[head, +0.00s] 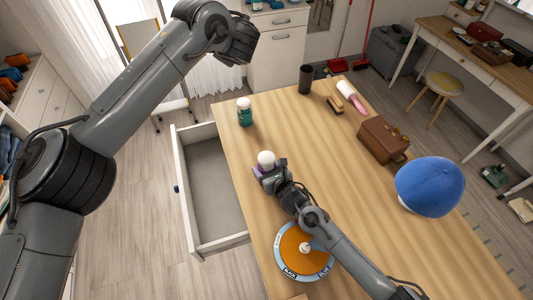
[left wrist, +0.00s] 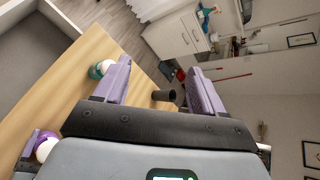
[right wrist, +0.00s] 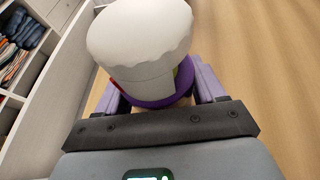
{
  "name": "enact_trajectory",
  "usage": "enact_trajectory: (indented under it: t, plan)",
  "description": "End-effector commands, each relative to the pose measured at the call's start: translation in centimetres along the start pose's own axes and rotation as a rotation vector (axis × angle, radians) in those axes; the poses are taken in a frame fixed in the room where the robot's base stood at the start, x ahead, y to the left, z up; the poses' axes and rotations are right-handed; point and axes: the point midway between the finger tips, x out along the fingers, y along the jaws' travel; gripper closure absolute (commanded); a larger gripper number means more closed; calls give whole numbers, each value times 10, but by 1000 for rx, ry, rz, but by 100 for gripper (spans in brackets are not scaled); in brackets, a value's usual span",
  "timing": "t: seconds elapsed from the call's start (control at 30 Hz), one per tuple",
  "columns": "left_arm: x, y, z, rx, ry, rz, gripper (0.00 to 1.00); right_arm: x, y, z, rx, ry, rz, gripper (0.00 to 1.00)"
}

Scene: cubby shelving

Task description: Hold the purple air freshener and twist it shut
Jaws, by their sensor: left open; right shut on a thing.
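The purple air freshener (head: 266,158) has a white cap and a purple base. It is near the left edge of the wooden table, above the open drawer's side. My right gripper (head: 270,172) is shut on its purple lower part; in the right wrist view the white cap (right wrist: 140,40) stands clear above the purple ring (right wrist: 162,100) between the fingers. It also shows at the lower left of the left wrist view (left wrist: 46,148). My left gripper (left wrist: 160,85) is open and empty, away from the freshener; its fingers are out of the head view.
A green bottle with a white cap (head: 245,113) stands farther back on the table. A dark cup (head: 306,79), brush, lint roller (head: 350,97), brown case (head: 383,140) and blue cap (head: 430,186) lie right. An orange disc (head: 290,245) is in front. A drawer (head: 180,180) stands open.

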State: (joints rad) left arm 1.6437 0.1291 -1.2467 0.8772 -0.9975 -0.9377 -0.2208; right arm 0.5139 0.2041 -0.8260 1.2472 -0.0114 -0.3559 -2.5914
Motion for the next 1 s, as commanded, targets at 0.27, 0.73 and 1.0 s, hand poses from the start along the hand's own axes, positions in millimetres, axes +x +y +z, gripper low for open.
enact_trajectory:
  t: [0.27,0.73,1.0]
  plan:
    - [-23,-1,32,-873,-192,150,31,0,0,0,0,1,-1,67]
    - [-32,94,-73,-1468,-289,814,31,0,0,0,0,1,-1,67]
    - [-43,116,-159,-1472,-126,1095,31,0,0,0,0,1,-1,67]
